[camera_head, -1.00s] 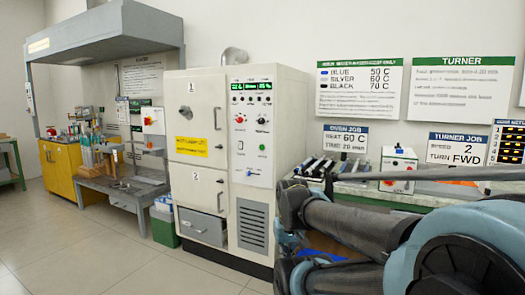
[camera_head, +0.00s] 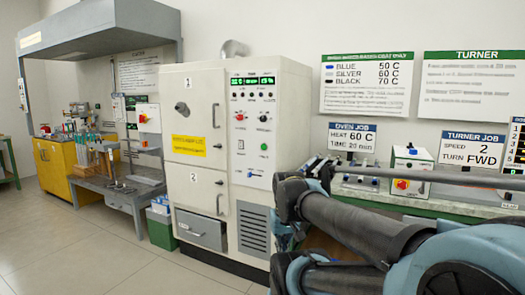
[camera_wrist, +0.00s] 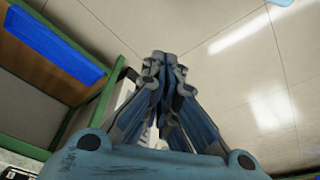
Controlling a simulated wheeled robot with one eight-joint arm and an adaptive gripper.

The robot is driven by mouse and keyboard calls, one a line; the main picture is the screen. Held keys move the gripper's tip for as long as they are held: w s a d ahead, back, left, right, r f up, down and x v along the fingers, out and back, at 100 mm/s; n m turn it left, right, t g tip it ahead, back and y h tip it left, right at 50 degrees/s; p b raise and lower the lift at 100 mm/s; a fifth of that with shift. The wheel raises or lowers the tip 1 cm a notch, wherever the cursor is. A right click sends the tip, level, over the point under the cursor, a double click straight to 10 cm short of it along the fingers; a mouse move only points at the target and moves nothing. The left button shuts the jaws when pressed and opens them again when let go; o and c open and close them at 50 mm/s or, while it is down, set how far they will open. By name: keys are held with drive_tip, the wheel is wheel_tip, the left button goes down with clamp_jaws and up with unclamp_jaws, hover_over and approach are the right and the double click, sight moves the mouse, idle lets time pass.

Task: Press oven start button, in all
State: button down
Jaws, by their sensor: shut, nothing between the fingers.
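The oven (camera_head: 240,150) is a tall cream cabinet in the middle of the head view, with two doors on its left and a control panel on its right. The panel has green displays (camera_head: 252,80), red and black knobs, and a green button (camera_head: 264,146) low on the right. Its labels are too small to read. My gripper (camera_wrist: 160,65) shows in the wrist view, shut and empty, above the pale tiled floor and apart from the oven. In the head view my arm fills the lower right, and the gripper itself cannot be made out there.
A green-framed bench (camera_wrist: 95,110) with a blue item (camera_wrist: 55,45) lies beside my gripper in the wrist view. A control box (camera_head: 410,160) stands on the bench right of the oven. A grey table (camera_head: 120,190) stands left. The floor before the oven is open.

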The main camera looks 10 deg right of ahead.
sight(264, 147)
drive_tip(key=w+a+r+m+t, duration=0.1)
drive_tip(key=w+r+t, duration=0.2)
drive_tip(key=w, duration=1.3)
drive_tip(key=w+r+t, duration=0.3)
drive_tip(key=w+r, duration=0.6)
drive_tip(key=w, duration=0.8)
drive_tip(key=w+a+r+m+t, duration=0.1)
drive_tip(key=w+r+t, duration=0.2)
drive_tip(key=w, duration=1.4)
wheel_tip(264, 147, up, 4)
drive_tip(key=shift+w+a+r+m+t, duration=0.1)
drive_tip(key=shift+w+a+m+t, duration=0.05)
drive_tip(key=shift+a+m+t, duration=0.2)
drive_tip(key=shift+w+d, duration=0.9)
drive_tip(key=shift+w, duration=0.3)
drive_tip(key=shift+w+d, duration=0.85)
drive_tip(key=shift+w, duration=0.3)
drive_tip(key=shift+w+d, duration=0.9)
drive_tip(key=shift+w, duration=0.3)
drive_tip(key=shift+w+d, duration=0.25)
